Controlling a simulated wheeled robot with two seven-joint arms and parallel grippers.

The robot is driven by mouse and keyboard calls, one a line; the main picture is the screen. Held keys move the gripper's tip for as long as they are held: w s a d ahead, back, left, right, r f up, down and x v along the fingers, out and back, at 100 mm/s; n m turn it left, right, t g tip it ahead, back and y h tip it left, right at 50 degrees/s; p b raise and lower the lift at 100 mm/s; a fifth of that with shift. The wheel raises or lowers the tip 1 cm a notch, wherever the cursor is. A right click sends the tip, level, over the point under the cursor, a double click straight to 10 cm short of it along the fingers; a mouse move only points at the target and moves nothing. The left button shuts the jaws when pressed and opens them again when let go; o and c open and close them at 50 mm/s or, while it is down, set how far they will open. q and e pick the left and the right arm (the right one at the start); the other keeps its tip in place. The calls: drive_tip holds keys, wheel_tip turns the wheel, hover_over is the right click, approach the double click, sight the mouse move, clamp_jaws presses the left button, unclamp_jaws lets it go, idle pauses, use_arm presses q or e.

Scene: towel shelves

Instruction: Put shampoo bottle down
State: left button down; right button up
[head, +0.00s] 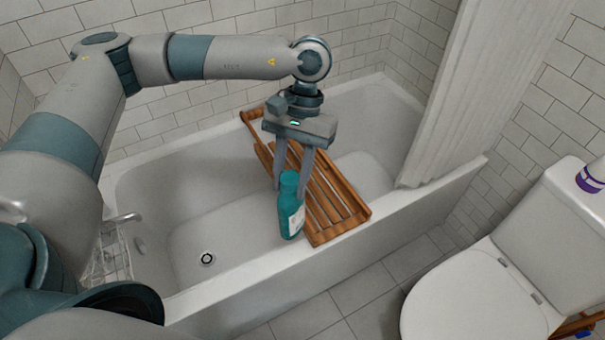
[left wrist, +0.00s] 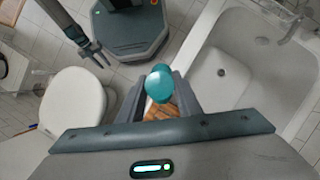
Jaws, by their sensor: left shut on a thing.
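The shampoo bottle (head: 288,210) is teal with a pale label and stands upright in the head view. My left gripper (head: 290,190) comes down from above and is shut on its upper part. The bottle is in front of the left side of the wooden bath rack (head: 326,208), near the tub's front rim. I cannot tell whether its base touches the rack. In the left wrist view the round teal top of the bottle (left wrist: 158,83) sits between the fingers. My right gripper (left wrist: 96,52) hangs away from the bottle, over the floor; its jaws are too small to read.
The rack lies across the white bathtub (head: 235,285), its slats mostly bare. A wire basket (head: 108,262) is at the tub's left end, and a curtain (head: 480,80) hangs at right. A toilet (head: 470,300) with a purple-and-white container (head: 591,177) on its tank stands right.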

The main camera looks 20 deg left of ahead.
drive_tip(key=shift+d, duration=0.1)
